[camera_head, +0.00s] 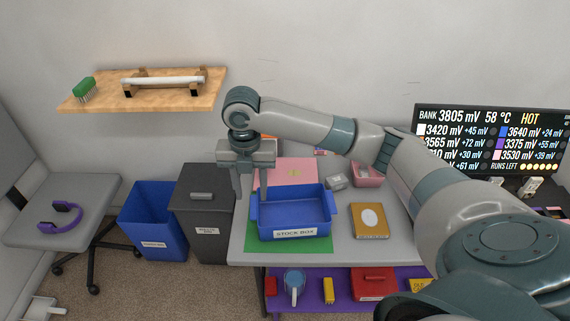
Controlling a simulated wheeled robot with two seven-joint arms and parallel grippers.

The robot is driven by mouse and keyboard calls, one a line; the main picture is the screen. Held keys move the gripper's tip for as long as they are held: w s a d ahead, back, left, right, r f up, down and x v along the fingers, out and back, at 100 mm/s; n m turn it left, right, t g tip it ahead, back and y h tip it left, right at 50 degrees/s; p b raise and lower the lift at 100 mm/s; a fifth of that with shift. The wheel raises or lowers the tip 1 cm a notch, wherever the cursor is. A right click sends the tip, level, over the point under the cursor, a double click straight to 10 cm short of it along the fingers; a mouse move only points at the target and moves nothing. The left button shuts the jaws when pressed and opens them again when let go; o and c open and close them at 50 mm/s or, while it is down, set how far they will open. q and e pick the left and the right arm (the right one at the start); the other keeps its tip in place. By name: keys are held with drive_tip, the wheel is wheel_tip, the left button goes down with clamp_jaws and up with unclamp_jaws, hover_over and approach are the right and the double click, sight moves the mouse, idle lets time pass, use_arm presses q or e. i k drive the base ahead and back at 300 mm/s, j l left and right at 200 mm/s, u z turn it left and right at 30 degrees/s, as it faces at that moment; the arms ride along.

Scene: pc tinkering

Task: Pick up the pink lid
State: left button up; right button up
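A flat pink piece (297,173), which looks like the pink lid, lies on the grey table behind the blue stock box (293,220). The box and my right gripper hide parts of it. An open pink container (368,178) stands to its right, partly behind my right arm. My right gripper (250,198) points down at the left of the flat pink piece, near the box's back left corner. Its two fingers are apart, with nothing seen between them. I cannot tell its exact height. My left gripper is out of view.
The stock box stands on a green mat (322,244). A yellow-brown box (369,221) and a small grey item (336,182) are on the table (345,240). A dark bin (203,215) and blue bin (152,220) stand left. A monitor (490,140) is at right.

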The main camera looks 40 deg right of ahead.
sight(287, 170)
drive_tip(key=i+l, duration=0.7)
drive_tip(key=l, duration=0.1)
